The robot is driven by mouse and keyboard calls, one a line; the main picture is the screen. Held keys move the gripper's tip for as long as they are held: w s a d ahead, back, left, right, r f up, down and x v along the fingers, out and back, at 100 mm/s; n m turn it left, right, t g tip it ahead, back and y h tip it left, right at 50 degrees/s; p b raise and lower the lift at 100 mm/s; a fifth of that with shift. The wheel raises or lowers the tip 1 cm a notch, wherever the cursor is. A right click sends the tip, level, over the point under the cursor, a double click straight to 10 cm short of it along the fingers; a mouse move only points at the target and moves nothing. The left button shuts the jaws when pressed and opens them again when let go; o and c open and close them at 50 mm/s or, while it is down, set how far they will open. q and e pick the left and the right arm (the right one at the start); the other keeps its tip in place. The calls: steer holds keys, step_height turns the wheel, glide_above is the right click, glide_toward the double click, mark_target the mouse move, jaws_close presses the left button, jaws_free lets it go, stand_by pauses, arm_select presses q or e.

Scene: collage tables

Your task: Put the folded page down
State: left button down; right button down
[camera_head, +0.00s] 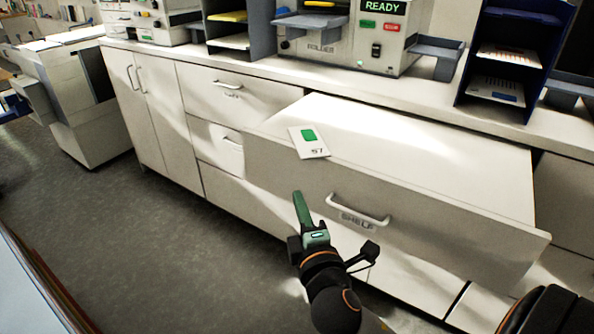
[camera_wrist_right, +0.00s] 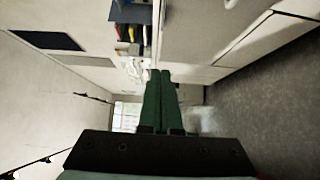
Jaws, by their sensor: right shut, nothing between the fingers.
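A folded white page (camera_head: 313,146) with a green square and the number 57 lies on the pulled-out shelf (camera_head: 430,150). It lies near the front left corner, and its near edge reaches or slightly overlaps the shelf's front rim. My right gripper (camera_head: 298,196) is shut and empty, in front of the shelf panel and below the page, apart from it. In the right wrist view its green fingers (camera_wrist_right: 159,75) are together with nothing between them. The page is not clear in that view. My left gripper is not in view.
The shelf's handle (camera_head: 357,211) is just right of my right gripper. A folder machine (camera_head: 345,45) showing READY stands on the counter behind. A dark blue rack (camera_head: 510,60) stands at the right. Most of the shelf top is bare. Open floor (camera_head: 150,240) lies to the left.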

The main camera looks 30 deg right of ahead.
mark_target(305, 159)
steer(key=w+d, duration=0.6)
steer(key=w, duration=0.3)
steer(key=shift+d, duration=0.4)
steer(key=shift+w, duration=0.1)
steer(key=shift+w+d+r+p, duration=0.1)
steer(key=shift+w+d+p, duration=0.1)
steer(key=shift+d+p, duration=0.25)
steer(key=shift+w+d+p, duration=0.2)
steer(key=shift+d+p, duration=0.15)
steer(key=shift+d, duration=0.2)
steer(key=shift+a, duration=0.15)
